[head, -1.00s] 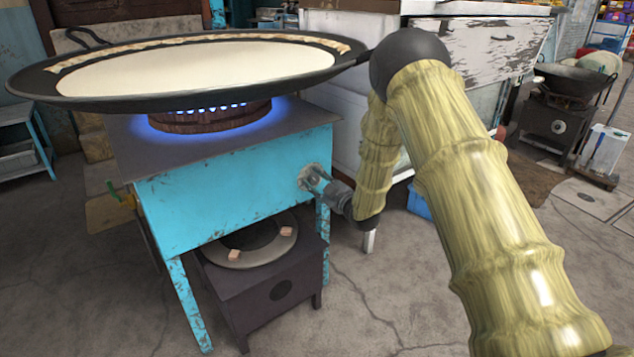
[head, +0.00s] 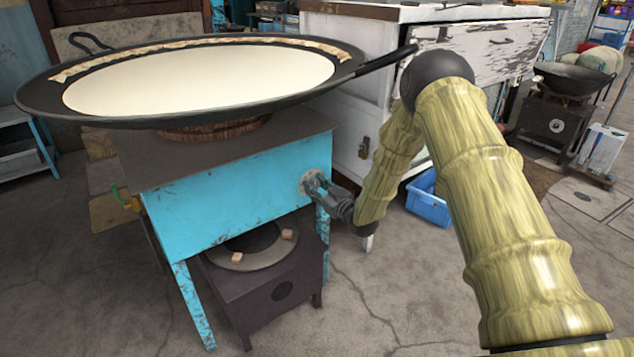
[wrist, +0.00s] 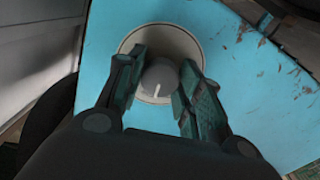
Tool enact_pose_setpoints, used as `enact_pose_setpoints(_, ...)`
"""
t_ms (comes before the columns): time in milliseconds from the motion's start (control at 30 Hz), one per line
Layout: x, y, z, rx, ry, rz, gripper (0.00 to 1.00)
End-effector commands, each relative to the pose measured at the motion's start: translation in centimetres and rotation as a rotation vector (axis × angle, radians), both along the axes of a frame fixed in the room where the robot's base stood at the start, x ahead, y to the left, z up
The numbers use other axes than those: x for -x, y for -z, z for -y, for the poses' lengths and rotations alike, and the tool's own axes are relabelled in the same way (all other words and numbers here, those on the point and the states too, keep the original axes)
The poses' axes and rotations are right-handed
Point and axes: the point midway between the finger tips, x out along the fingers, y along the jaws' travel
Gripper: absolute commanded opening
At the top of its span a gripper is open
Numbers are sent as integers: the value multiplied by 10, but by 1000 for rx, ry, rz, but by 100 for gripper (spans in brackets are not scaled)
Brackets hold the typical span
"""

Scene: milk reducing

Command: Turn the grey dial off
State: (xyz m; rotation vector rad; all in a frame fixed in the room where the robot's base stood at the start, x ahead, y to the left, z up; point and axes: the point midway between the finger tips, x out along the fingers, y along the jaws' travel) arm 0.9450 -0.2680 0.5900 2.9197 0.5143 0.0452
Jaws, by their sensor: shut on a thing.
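The grey dial (wrist: 158,77) sits on a round pale plate on the turquoise side of the stove (head: 235,185). Its white mark stands nearly upright in the wrist view. My gripper (wrist: 161,84) is shut on the dial, one finger on each side of it. In the head view my gripper (head: 318,184) reaches the stove's right side and hides most of the dial. The burner (head: 215,130) under the wide pan shows no blue flame.
A large black pan (head: 45,108) of white milk rests on the stove, its handle close to my arm. A dark low stove (head: 265,290) stands underneath. A white cabinet (head: 340,125) and a blue crate (head: 428,203) are behind my arm. The floor in front is clear.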

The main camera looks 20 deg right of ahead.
Motion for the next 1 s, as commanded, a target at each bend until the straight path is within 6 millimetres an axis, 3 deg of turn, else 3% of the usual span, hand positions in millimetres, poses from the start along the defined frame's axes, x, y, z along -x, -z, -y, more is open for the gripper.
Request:
enact_pose_setpoints(333,0,-1,2,-152,3,-55,12)
enact_pose_setpoints(900,0,1,2,-183,3,-67,12)
enact_pose_setpoints(933,0,1,2,-183,3,-67,39)
enact_pose_setpoints(1000,0,1,2,-183,2,-67,52)
